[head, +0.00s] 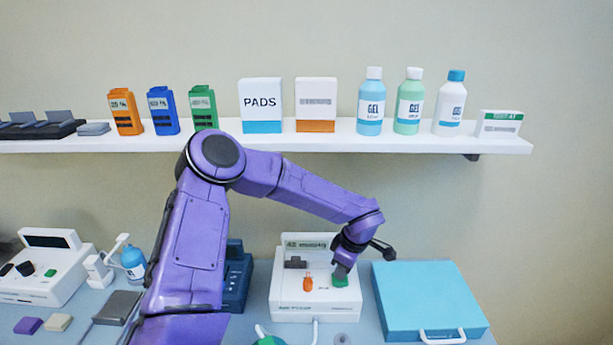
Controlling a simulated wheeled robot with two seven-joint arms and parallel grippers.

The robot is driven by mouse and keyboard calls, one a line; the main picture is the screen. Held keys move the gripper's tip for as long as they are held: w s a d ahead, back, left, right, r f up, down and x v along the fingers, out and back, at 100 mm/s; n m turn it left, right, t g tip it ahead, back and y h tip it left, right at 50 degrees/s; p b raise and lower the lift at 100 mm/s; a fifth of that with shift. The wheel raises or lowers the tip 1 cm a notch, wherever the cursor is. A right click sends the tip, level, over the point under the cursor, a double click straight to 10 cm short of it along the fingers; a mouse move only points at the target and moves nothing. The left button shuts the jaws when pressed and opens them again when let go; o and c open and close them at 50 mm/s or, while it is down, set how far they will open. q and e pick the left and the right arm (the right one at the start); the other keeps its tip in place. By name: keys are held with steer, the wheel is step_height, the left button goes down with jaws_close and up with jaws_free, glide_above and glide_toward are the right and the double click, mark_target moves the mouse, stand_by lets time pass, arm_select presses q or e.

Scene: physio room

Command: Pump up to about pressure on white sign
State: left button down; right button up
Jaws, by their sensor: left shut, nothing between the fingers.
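A white pump unit (285,300) stands on the table with a grey-green display strip (306,243) whose reading is too small to make out. On its top are a dark block (295,262), an orange switch (308,283) and a green button (341,281). My left gripper (340,270) is shut and empty, pointing down at the green button; I cannot tell whether it touches or presses it. A white hose (315,330) runs from the unit's front, and a green rounded thing (270,341) is cut off below. I cannot make out a separate white sign. My right gripper is not in view.
A light blue case (425,295) with a white handle lies right of the unit. A dark blue device (238,275) is partly behind my arm. A white console (45,270) and small blue bottle (133,262) stand left. A wall shelf (330,142) holds bottles and boxes above.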

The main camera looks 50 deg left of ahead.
arm_select(q)
step_height(320, 180, up, 2)
steer(key=p, duration=0.2)
steer(key=shift+r+p, duration=0.2)
steer(key=shift+p, duration=0.15)
steer(key=shift+r, duration=0.95)
